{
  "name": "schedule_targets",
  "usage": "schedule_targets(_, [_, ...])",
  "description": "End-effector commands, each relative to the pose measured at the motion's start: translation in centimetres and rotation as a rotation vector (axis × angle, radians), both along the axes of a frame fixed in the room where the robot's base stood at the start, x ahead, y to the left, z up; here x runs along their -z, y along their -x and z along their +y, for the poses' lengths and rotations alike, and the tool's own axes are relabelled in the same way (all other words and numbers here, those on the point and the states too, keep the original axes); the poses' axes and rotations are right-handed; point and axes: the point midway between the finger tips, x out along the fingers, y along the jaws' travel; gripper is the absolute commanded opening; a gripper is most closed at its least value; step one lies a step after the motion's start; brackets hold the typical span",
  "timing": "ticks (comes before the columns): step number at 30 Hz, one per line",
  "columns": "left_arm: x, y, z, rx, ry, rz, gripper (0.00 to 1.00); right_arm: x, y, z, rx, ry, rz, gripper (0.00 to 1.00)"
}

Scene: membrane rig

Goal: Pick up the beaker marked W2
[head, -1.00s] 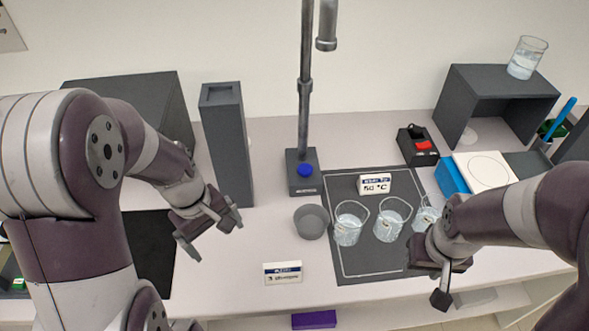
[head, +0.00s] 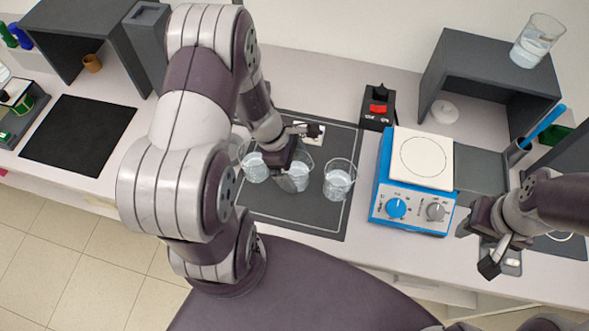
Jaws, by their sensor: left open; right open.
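Three clear glass beakers stand in a row on the dark mat (head: 310,221): a left beaker (head: 255,168), a middle beaker (head: 295,180) and a right beaker (head: 339,181). No marking on them is readable, so I cannot tell which is W2. My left gripper (head: 293,152) is open, over the middle beaker and partly hiding it. I cannot tell whether it touches the glass. My arm partly covers the left beaker. My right gripper (head: 497,254) is open and empty, right of the hotplate, away from the beakers.
A blue hotplate (head: 412,205) with a white top stands right of the mat. A black box with a red switch (head: 378,108) is behind it. Another beaker (head: 537,41) sits on a dark shelf (head: 480,65). A black pad (head: 78,134) lies at left.

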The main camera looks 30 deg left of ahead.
Motion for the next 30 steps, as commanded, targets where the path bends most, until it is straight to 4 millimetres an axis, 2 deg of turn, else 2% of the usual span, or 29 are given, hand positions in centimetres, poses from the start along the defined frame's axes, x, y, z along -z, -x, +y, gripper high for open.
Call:
schedule_targets(5, [0.0, 0.0, 0.0, 0.001, -0.001, -0.001, 1.00, 0.0, 0.0, 0.0, 0.000, 0.000, 0.000, 0.43])
schedule_targets(6, [0.0, 0.0, 0.0, 0.001, -0.001, -0.001, 0.94, 0.0, 0.0, 0.0, 0.000, 0.000, 0.000, 0.43])
schedule_targets(11, [0.0, 0.0, 0.0, 0.001, -0.001, -0.001, 0.41, 0.0, 0.0, 0.0, 0.000, 0.000, 0.000, 0.43])
schedule_targets(21, [-0.4, -0.1, 0.0, 0.002, -0.002, -0.003, 0.39, 0.0, 0.0, 0.0, 0.000, 0.000, 0.000, 0.43])
schedule_targets(26, [-2.2, -0.1, 0.0, 0.003, -0.002, -0.005, 0.39, -0.1, 0.0, 0.0, 0.000, 0.000, 0.000, 0.43])
schedule_targets(29, [-4.2, -0.2, 0.0, 0.003, -0.002, -0.008, 0.39, -0.1, 0.0, 0.0, 0.000, 0.000, 0.000, 0.43])
schedule_targets(30, [-4.6, 0.5, -0.1, 0.002, -0.001, -0.006, 0.39, 0.1, 0.0, 0.0, 0.000, 0.000, 0.000, 0.43])
